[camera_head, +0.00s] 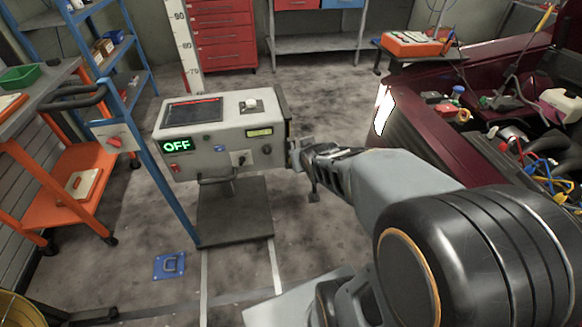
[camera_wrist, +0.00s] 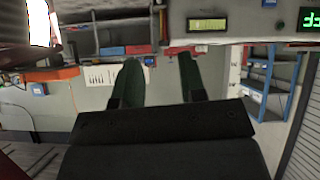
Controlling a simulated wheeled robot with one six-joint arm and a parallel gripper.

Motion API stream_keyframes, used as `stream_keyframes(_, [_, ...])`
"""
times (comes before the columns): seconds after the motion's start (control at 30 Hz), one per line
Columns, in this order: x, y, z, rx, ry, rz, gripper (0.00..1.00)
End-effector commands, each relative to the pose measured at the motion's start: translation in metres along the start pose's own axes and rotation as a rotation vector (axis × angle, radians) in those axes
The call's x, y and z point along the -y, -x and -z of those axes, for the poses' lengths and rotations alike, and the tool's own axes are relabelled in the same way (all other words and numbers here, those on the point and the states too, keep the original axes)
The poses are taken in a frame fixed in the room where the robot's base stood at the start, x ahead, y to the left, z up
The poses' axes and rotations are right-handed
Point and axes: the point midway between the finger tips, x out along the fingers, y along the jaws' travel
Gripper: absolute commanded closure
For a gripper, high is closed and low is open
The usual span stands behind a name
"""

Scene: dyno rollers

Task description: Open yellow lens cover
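A grey console (camera_head: 212,132) stands on a pedestal, with a green OFF display (camera_head: 176,146) on its front. A small yellow-green rectangular window (camera_head: 259,132) sits at the front's upper right; it also shows in the wrist view (camera_wrist: 207,24). I cannot tell a separate yellow lens cover or its state. My gripper (camera_head: 297,156) is beside the console's right side in the head view; contact is unclear. In the wrist view its two dark green fingers (camera_wrist: 160,62) are spread apart with nothing seen between them.
An open-bonnet red car (camera_head: 440,133) stands at right, near my arm. A blue floor plate (camera_head: 170,265) lies in front. Floor behind the console (camera_head: 325,100) is clear.

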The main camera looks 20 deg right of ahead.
Motion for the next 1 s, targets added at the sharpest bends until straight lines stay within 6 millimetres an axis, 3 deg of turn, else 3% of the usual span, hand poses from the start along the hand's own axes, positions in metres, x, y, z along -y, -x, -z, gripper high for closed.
stream_keyframes(0.03, [-0.002,-0.039,-0.030,-0.068,-0.001,0.002,0.62])
stream_keyframes(0.1, [-0.006,-0.065,-0.041,-0.176,-0.002,0.015,0.62])
stream_keyframes(0.3, [-0.013,-0.114,-0.071,-0.432,-0.018,0.075,0.62])
stream_keyframes(0.63, [-0.018,-0.135,-0.093,-0.642,-0.050,0.150,0.62])
stream_keyframes(0.77, [-0.016,-0.144,-0.087,-0.660,-0.051,0.158,0.62])
stream_keyframes(1.0, [-0.010,-0.179,-0.060,-0.662,-0.052,0.159,0.62])
